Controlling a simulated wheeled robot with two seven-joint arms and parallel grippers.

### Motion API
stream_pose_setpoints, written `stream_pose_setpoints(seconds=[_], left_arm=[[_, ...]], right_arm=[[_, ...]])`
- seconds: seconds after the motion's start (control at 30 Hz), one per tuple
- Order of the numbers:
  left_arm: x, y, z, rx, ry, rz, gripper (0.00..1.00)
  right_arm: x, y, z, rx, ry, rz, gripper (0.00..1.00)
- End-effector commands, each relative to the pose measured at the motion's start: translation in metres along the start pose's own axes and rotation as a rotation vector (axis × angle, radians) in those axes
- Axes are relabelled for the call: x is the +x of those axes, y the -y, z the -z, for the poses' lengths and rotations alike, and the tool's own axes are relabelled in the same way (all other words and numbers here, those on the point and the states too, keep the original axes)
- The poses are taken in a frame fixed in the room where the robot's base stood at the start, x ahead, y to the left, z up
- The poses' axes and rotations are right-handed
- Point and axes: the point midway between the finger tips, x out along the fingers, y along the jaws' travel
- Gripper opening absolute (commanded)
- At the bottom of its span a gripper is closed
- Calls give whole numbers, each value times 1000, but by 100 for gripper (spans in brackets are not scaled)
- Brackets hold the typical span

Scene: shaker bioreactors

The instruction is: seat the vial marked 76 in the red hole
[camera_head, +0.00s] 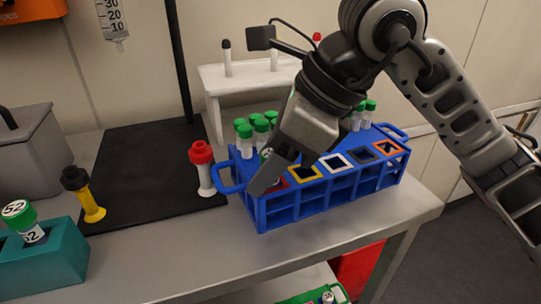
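The blue rack (290,212) stands on the bench with colour-framed holes along its front row. The red-framed hole (279,185) is at the left end of that row, mostly hidden by my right gripper (268,178). My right gripper reaches down over this end from the upper right. A green cap with a pale marked top (267,153) shows just behind its finger; its number is not readable, and I cannot tell whether it is held. No vial reading 76 is legible. My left gripper is out of view.
Several green-capped vials (245,132) stand in the rack's back row. A teal block (45,262) holds a vial marked 52 (20,215). A red-capped vial (203,165) and a yellow one (84,192) stand by the black mat (140,160). A white stand (215,80) is behind.

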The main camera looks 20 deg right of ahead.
Motion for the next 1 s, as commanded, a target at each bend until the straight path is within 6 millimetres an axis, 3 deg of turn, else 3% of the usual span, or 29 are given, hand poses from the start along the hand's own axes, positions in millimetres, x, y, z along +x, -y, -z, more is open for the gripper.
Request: stream_pose_setpoints(seconds=[0.03, 0.27, 0.53, 0.6, 1.0], left_arm=[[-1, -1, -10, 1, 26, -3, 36], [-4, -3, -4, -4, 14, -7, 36], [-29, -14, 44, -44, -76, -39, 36], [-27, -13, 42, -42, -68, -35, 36], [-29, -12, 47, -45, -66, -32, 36]], right_arm=[[0, 0, 0, 0, 0, 0, 49], [0, 0, 0, 0, 0, 0, 49], [-1, 0, 0, 0, 0, 0, 49], [-24, 2, -2, 1, 4, 8, 49], [-121, 1, -1, 1, 3, 3, 49]])
